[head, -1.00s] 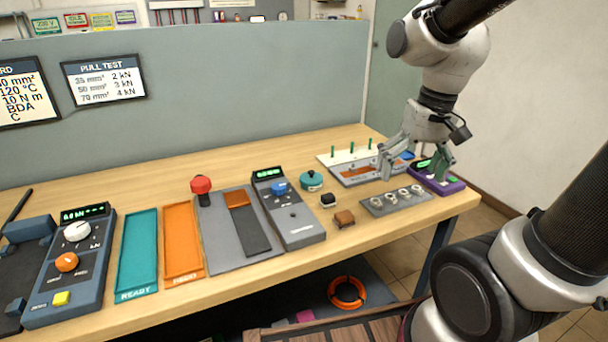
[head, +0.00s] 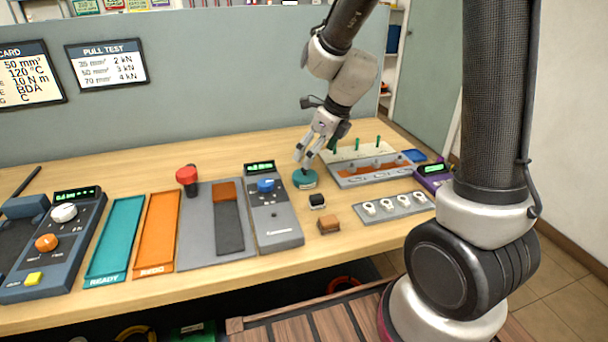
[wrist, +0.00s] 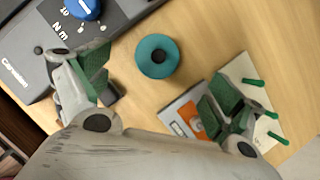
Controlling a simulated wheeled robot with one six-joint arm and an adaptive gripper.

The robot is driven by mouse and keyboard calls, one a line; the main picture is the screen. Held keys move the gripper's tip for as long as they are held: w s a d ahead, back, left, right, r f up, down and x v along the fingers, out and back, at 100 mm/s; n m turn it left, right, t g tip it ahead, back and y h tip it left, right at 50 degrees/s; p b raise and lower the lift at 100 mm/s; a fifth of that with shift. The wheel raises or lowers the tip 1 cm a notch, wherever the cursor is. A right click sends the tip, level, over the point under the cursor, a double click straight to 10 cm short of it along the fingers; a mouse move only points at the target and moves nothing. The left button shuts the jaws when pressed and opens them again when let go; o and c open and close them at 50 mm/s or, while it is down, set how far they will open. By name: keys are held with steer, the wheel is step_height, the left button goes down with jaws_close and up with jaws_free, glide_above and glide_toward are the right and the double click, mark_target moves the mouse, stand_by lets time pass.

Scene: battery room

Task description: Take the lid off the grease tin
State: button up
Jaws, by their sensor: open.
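The grease tin (head: 305,183) is a small round teal tin standing on the bench, right of the grey tester. Its teal lid (wrist: 150,70) is on it, with a dark knob in the middle. My gripper (head: 312,158) is above the tin and slightly behind it in the head view. In the wrist view my gripper (wrist: 158,80) is open and empty, its green-padded fingers wide apart. The tin lies between and beyond the fingers there, apart from both. The head view does not clearly show the gap between fingers and lid.
The grey tester (head: 273,212) with a blue knob stands close left of the tin. A black block (head: 317,201) and a brown block (head: 329,225) lie in front.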

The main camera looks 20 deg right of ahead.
mark_target(305, 173)
steer(key=x, duration=0.6)
steer(key=shift+a+f, duration=0.1)
steer(key=shift+f, duration=0.35)
steer(key=c, duration=0.9)
